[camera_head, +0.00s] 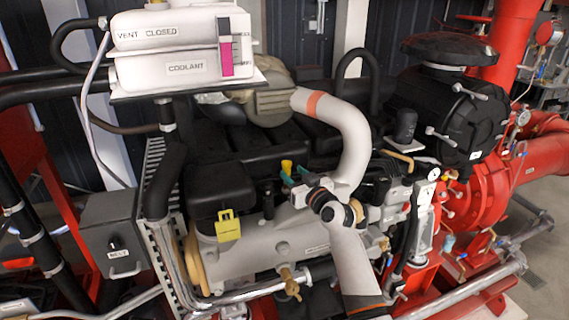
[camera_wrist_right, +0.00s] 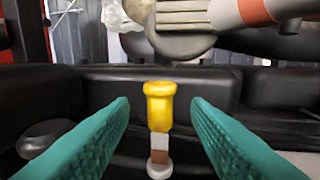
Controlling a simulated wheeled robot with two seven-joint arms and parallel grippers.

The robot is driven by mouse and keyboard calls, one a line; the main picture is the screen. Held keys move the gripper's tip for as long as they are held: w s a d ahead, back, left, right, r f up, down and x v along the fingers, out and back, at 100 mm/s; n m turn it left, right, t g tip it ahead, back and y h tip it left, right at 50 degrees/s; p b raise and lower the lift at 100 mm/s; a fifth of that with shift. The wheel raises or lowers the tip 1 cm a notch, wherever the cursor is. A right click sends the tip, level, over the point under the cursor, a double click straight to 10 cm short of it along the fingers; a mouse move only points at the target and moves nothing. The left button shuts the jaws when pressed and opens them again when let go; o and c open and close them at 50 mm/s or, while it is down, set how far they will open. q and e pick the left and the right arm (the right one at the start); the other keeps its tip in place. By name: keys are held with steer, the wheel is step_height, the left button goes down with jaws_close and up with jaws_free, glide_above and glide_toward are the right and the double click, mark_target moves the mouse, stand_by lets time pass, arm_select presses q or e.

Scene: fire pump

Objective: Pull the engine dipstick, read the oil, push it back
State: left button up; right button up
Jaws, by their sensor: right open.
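The yellow dipstick handle (camera_head: 287,167) shows at the middle of the engine in the head view. In the right wrist view the yellow handle (camera_wrist_right: 160,103) stands upright, with a narrow white and brown piece below it and a pale round fitting (camera_wrist_right: 159,168) at the bottom. My right gripper (camera_head: 292,181) is open at the handle. In the wrist view its two teal fingers (camera_wrist_right: 160,125) stand on either side of the handle, with a gap on both sides. I cannot tell how deep the dipstick sits. My left gripper is in neither view.
A coolant tank (camera_head: 185,66) stands at upper left. A yellow tag (camera_head: 228,226) hangs on the engine block (camera_head: 285,248). A pale pipe with an orange band (camera_head: 343,128) curves close to the right of my gripper. Black engine covers (camera_wrist_right: 100,90) lie behind the handle.

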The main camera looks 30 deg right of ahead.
mark_target(289, 170)
steer(key=shift+w+d, duration=0.2)
steer(key=shift+w, duration=2.35)
steer(key=shift+c, duration=0.3)
jaws_close()
